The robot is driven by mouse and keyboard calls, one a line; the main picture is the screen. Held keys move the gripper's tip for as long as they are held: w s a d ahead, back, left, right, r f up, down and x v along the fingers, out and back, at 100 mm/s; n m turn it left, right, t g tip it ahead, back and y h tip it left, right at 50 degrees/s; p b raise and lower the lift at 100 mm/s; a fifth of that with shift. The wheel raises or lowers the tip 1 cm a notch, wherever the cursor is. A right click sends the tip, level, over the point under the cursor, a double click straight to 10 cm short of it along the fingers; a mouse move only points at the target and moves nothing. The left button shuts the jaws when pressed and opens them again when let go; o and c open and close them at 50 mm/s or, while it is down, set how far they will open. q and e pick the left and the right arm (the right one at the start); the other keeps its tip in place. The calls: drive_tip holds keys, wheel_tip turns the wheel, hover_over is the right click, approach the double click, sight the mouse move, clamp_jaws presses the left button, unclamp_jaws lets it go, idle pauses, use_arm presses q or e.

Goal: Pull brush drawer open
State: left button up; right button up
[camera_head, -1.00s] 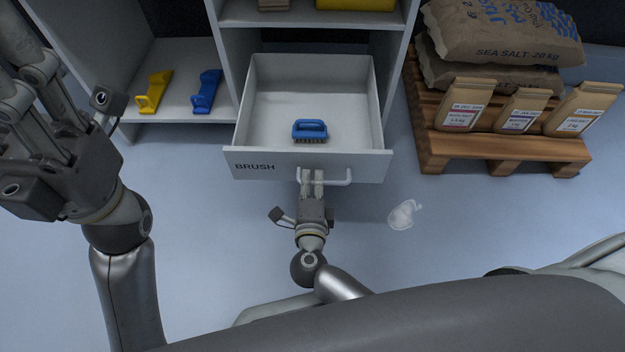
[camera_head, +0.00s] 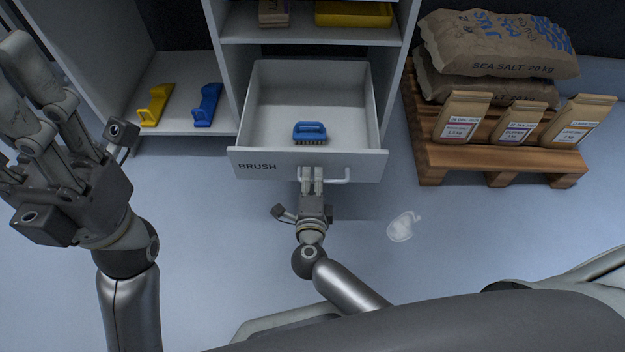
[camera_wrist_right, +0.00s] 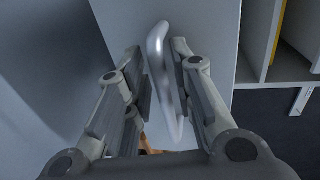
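The brush drawer (camera_head: 350,165), white and lettered BRUSH, stands pulled out of the grey cabinet. A blue brush (camera_head: 309,132) lies inside it. The pale bar handle (camera_head: 342,178) on its front also shows in the wrist view (camera_wrist_right: 163,75). My right gripper (camera_head: 311,176) is at the left part of the handle. In the wrist view its fingers stand on both sides of the bar, with a gap on the left; contact on the right is unclear. My left gripper (camera_head: 42,75) is raised at the left, empty, fingers apart, away from the drawer.
A yellow bracket (camera_head: 154,106) and a blue bracket (camera_head: 207,104) sit on the low left shelf. A wooden pallet (camera_head: 480,160) with salt sacks and paper bags stands right. A whitish spill (camera_head: 402,227) lies on the open floor right of my right gripper.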

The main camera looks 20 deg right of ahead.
idle(0.3)
drive_tip(key=v, duration=1.2)
